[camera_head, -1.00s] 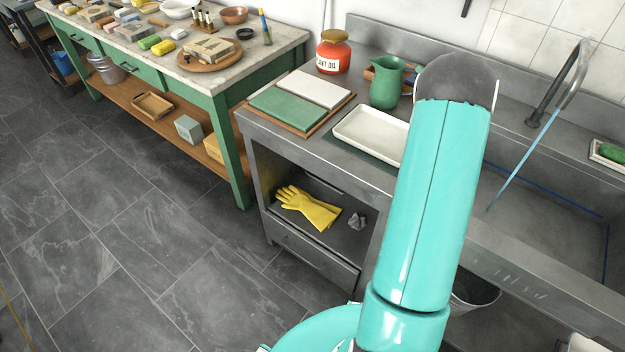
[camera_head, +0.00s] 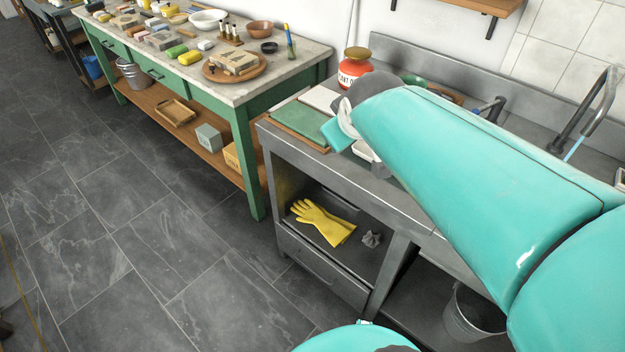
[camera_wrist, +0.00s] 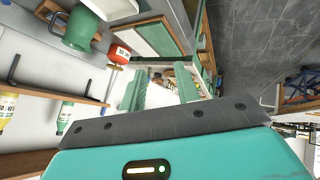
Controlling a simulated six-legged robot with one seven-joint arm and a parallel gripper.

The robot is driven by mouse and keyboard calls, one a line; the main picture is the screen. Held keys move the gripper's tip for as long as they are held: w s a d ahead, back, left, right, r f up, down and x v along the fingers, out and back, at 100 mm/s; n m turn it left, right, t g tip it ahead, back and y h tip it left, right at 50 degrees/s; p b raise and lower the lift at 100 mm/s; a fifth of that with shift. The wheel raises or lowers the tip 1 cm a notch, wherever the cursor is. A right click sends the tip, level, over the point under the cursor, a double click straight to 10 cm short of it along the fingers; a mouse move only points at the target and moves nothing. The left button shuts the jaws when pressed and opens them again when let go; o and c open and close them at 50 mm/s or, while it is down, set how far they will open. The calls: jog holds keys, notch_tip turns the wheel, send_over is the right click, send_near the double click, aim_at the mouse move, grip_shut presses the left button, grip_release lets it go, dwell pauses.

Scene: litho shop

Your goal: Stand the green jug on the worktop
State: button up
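The green jug stands on the grey metal sink counter (camera_head: 400,212). In the head view only a sliver of the green jug (camera_head: 413,79) shows behind my arm. In the wrist view the jug (camera_wrist: 80,28) is at the upper left, outside the fingers. My gripper (camera_wrist: 160,92) is open and empty, its two teal fingers apart. In the head view my gripper (camera_head: 358,150) is over the counter's front part, partly hidden by my arm, apart from the jug. A pale stone worktop (camera_head: 285,65) tops the green bench to the left.
A red-orange jar (camera_head: 355,66) stands behind the green slab (camera_head: 300,120) and a white slab (camera_head: 320,98) on a board. The white tray is mostly hidden by my arm. The bench top carries a round wooden board (camera_head: 233,75), bowls and several blocks. Yellow gloves (camera_head: 322,222) lie on the shelf below.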

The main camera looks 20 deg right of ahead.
jog(key=s+a+f+m+g+y, duration=0.2)
jog(key=s+a+f+m+g, duration=0.1)
jog(key=s+a, duration=0.6)
jog(key=s+f, duration=0.1)
jog(key=s, duration=0.2)
jog(key=shift+s+a, duration=0.25)
jog(key=shift+s, duration=0.05)
jog(key=shift+d+m, duration=0.15)
jog(key=shift+m, duration=0.15)
